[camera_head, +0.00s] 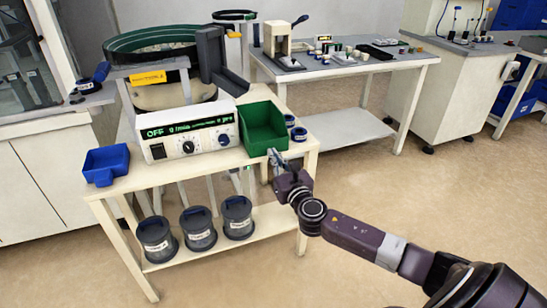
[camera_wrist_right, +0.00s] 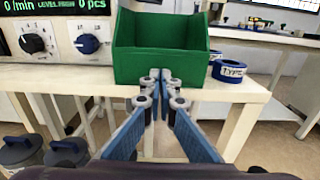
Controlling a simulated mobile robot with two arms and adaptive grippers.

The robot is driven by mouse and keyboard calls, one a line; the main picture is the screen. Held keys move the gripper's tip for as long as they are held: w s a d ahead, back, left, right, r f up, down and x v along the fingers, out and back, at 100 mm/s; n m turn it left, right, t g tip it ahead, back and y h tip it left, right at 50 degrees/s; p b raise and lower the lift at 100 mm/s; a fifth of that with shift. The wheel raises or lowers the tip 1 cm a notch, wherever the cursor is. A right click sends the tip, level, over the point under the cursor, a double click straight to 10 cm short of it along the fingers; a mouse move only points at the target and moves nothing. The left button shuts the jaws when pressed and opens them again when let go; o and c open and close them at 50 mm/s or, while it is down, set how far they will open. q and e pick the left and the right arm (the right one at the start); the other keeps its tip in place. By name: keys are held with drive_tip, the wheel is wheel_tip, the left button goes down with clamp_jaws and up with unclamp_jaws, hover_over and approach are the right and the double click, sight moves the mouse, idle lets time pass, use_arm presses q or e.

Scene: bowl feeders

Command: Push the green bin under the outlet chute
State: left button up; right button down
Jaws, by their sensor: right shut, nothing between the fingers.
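The green bin (camera_head: 263,127) stands on the cream table (camera_head: 180,172), right of the control box. It also shows in the right wrist view (camera_wrist_right: 160,62), with its front wall facing me. The dark outlet chute (camera_head: 217,62) juts from the bowl feeder (camera_head: 150,45), above and behind the control box and bin. My right gripper (camera_head: 272,156) is shut and empty at the bin's front wall. In the right wrist view its fingertips (camera_wrist_right: 160,80) overlap the lower front wall; I cannot tell whether they touch it. My left gripper is not in view.
The white control box (camera_head: 190,133) reads OFF and stands left of the bin. Blue-lidded rings (camera_head: 299,133) lie close to the bin's right. A blue bin (camera_head: 106,164) sits at the table's left end. Several grey canisters (camera_head: 198,228) stand on the lower shelf.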

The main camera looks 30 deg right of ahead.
drive_tip(key=shift+w, duration=0.2)
drive_tip(key=x, duration=0.8)
drive_tip(key=shift+w+d+b, duration=0.15)
drive_tip(key=shift+w+b, duration=0.2)
drive_tip(key=shift+b, duration=0.05)
